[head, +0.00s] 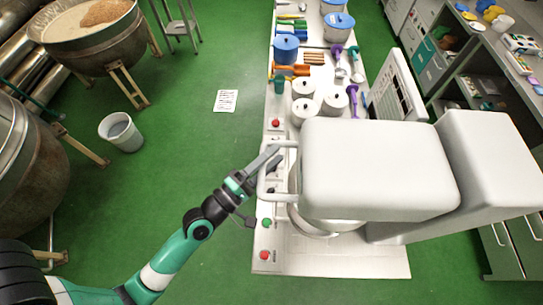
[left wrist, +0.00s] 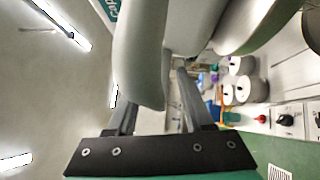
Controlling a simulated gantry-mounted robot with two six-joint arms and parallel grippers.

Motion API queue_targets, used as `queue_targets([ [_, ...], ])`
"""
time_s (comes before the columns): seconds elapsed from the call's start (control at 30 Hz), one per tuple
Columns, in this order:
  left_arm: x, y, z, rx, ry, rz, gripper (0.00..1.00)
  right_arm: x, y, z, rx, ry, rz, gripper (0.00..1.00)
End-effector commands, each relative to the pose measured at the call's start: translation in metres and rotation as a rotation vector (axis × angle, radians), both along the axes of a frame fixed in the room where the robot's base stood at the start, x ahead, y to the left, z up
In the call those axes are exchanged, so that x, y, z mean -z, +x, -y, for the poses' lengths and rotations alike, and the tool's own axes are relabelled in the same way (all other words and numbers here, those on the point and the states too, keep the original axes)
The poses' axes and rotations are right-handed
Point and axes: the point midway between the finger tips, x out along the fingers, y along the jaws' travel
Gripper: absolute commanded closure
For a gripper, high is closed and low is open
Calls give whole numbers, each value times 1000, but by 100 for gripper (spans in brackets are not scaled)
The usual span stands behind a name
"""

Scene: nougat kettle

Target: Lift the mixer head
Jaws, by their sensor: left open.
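The mixer head (head: 378,165) is a large white rounded block over the right part of the bench. It looks level, above a steel bowl (head: 312,222) that is mostly hidden under it. A pale loop handle (head: 262,188) sticks out from its left end. My left gripper (head: 272,160) is at this handle, near its far end. In the left wrist view, the open fingers of my left gripper (left wrist: 155,92) stand on either side of a thick grey bar (left wrist: 140,50), seemingly the handle. I cannot tell whether either finger touches it. My right gripper is not in view.
The white bench (head: 340,262) has red and green buttons along its left edge. Behind the head stand white lidded pots (head: 333,100), a blue pot (head: 286,48) and coloured utensils. A grey panel (head: 398,88) stands close behind. The green floor (head: 190,130) at left is mostly clear.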

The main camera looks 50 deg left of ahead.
Motion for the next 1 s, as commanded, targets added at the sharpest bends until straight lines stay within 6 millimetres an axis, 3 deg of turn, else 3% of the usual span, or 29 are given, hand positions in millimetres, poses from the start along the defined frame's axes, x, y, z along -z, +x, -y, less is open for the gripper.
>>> queue_targets([
  [0.33, 4, -10, 0, -1, -1, 0, 48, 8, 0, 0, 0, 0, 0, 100],
  [0.47, 12, -36, 1, -3, -1, -1, 48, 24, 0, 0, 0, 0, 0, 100],
  [0.67, 23, -88, 2, -5, -1, -2, 48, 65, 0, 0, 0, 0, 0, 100],
  [0.8, 18, -105, 2, -3, -3, -5, 48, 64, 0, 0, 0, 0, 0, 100],
  [1.0, 15, -115, 4, -1, 0, 1, 48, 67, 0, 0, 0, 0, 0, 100],
])
